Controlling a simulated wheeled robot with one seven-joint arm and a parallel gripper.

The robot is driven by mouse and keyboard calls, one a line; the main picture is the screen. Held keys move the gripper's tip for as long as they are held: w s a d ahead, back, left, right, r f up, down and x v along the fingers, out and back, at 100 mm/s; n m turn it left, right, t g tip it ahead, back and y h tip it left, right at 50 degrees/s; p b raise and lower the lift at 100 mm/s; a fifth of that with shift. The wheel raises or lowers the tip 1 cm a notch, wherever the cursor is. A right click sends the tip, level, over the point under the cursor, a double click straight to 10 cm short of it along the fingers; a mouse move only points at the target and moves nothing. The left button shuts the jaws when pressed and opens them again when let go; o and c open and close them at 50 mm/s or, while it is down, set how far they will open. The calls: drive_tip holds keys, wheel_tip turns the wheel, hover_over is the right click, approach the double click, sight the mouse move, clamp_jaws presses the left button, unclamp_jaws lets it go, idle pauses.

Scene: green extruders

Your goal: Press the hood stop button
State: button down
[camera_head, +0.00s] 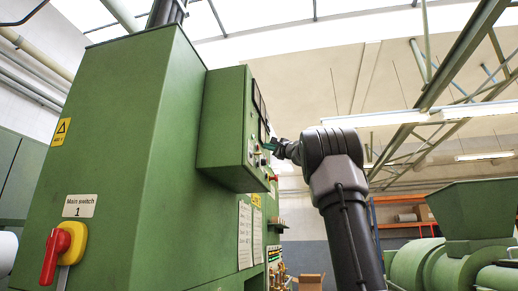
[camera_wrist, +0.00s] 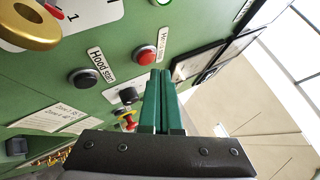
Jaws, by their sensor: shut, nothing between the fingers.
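The hood stop button (camera_wrist: 146,55) is a round red button in a dark ring on the green panel, in the wrist view. A small white label (camera_wrist: 163,45), hard to read, stands beside it. My gripper (camera_wrist: 161,73) has its green fingers together with nothing between them. The tips are just right of and below the red button in the picture; I cannot tell whether they touch the panel. In the head view my gripper (camera_head: 268,146) is at the face of the green control box (camera_head: 222,125), and the red button cannot be made out there.
A black button (camera_wrist: 84,78) with a "Hood start" label (camera_wrist: 101,65) sits left of the red one. A yellow ring (camera_wrist: 30,25) is at upper left. A black knob (camera_wrist: 128,95) is near the fingers. A red-and-yellow main switch (camera_head: 65,250) is on the cabinet.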

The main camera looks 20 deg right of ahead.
drive_tip(key=shift+w+a, duration=0.1)
drive_tip(key=shift+a, duration=0.05)
drive_tip(key=shift+w+a, duration=0.15)
drive_tip(key=shift+a, duration=0.1)
drive_tip(key=shift+w+a, duration=0.2)
drive_tip(key=shift+a, duration=0.1)
idle(0.7)
drive_tip(key=shift+d, duration=0.1)
drive_tip(key=shift+s+d, duration=0.45)
drive_tip(key=shift+d, duration=0.1)
drive_tip(key=s+d, duration=0.2)
drive_tip(key=d, duration=0.2)
drive_tip(key=shift+s+d, duration=0.1)
drive_tip(key=shift+s, duration=0.3)
idle(1.0)
